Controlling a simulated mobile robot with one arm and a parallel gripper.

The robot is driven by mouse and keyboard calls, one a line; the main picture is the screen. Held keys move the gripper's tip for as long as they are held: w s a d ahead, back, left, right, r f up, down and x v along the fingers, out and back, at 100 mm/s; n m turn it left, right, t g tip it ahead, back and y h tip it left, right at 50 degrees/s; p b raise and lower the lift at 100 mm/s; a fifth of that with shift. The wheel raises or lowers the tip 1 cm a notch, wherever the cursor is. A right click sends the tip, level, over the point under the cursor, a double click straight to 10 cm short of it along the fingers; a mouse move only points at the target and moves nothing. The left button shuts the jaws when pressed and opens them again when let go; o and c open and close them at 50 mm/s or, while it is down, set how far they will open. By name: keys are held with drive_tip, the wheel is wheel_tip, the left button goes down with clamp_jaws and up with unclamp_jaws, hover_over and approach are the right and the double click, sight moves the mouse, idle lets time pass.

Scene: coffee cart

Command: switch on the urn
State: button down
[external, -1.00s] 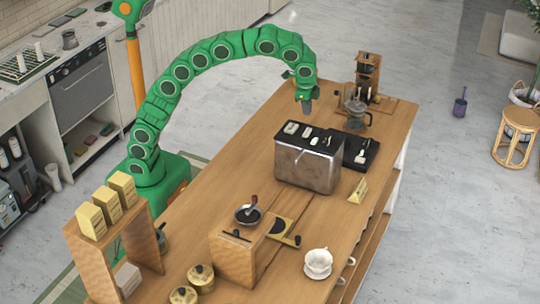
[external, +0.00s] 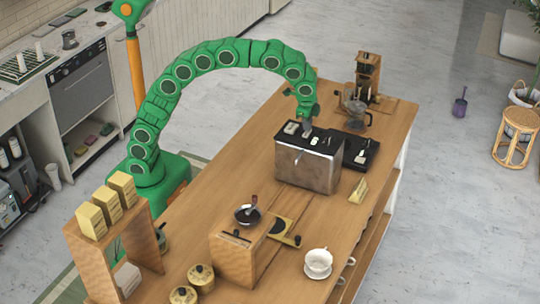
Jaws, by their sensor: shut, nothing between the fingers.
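The urn (external: 308,168) is a metallic box with a black top, standing on the wooden cart (external: 225,188). Light switches or keys sit along its top, among them a pale one (external: 291,128) at the left and a bright one (external: 314,141) nearer the middle. My gripper (external: 307,131) is shut and empty. It points down at the urn's top, between these pale pieces. Its tip is small here, and I cannot tell whether it touches a switch. The gripper hides part of the urn's top.
A black tray (external: 370,146) adjoins the urn's right side. A glass carafe (external: 356,117) and a wooden stand (external: 368,72) are behind it. A yellow sign (external: 358,191), a white cup (external: 318,260) and a wooden box (external: 236,262) are nearer the front.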

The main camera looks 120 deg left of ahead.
sight(305, 135)
drive_tip(key=shift+f, duration=0.1)
drive_tip(key=shift+a+f+h, duration=0.1)
drive_tip(key=shift+f+h, duration=0.1)
drive_tip(key=shift+h, duration=0.2)
drive_tip(key=shift+d, duration=0.9)
wheel_tip(305, 135, up, 14)
drive_tip(key=d, duration=0.1)
idle(0.7)
drive_tip(key=shift+r, duration=0.1)
